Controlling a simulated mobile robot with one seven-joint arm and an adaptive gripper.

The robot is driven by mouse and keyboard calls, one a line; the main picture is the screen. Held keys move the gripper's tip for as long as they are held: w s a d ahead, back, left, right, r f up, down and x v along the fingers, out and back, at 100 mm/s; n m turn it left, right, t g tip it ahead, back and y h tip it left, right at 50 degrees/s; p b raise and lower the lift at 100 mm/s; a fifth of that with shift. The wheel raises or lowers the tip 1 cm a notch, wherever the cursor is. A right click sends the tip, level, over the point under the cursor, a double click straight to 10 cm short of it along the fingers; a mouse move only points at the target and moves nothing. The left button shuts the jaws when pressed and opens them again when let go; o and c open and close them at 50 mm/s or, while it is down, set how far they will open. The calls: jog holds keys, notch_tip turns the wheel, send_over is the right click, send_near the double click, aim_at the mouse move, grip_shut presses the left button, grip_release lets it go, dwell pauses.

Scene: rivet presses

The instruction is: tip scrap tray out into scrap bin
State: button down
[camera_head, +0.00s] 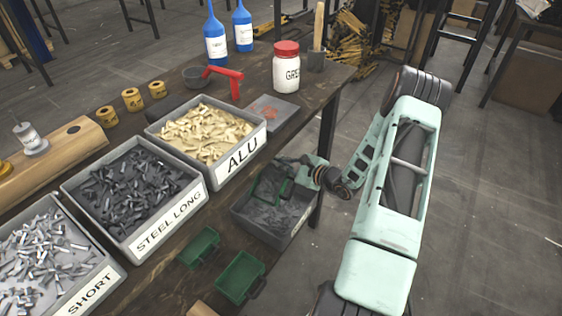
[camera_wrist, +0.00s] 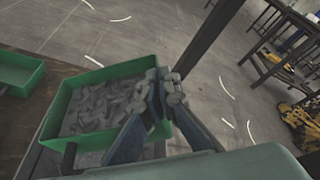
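The green scrap tray (camera_head: 268,188) is over the grey scrap bin (camera_head: 245,218) at the right edge of the table. In the wrist view the scrap tray (camera_wrist: 105,72) shows its green rim around many small grey pieces. My gripper (camera_head: 294,168) is at the tray's side; in the wrist view its fingers (camera_wrist: 158,92) are close together on the tray's near right edge. The fingers hide that part of the tray. Grey scrap shows in the bin below and in front of the tray.
Two more green trays (camera_head: 200,247) (camera_head: 240,276) stand on the table to the left of the bin. Labelled grey boxes, ALU (camera_head: 245,153) and STEEL LONG (camera_head: 168,223), stand behind them. A white jar (camera_head: 286,72) with a red lid is farther back.

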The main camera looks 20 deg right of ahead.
jog(key=shift+s+a+r+n+t+h+b, duration=0.5)
jog(key=shift+a+n+b, duration=0.3)
jog(key=shift+n, duration=0.3)
jog(key=shift+s+a+n, duration=0.2)
jog(key=shift+s+n, duration=0.05)
jog(key=shift+n, duration=0.05)
jog(key=s+a+f+n+t, duration=0.1)
jog(key=n, duration=0.1)
jog(key=s+a+f+n+t, duration=0.1)
jog(key=a+n+t, duration=0.1)
jog(key=shift+s+n, duration=0.25)
jog(key=shift+n, duration=0.15)
jog(key=shift+s+a+f+n+t+y, duration=0.15)
jog(key=shift+s+a+f+n+t, duration=0.25)
jog(key=shift+n, duration=0.65)
jog(key=shift+s+a+f+n+t+y, duration=0.15)
jog(key=shift+s+a+n+t, duration=0.25)
jog(key=shift+a+n, duration=0.5)
jog(key=shift+d, duration=0.2)
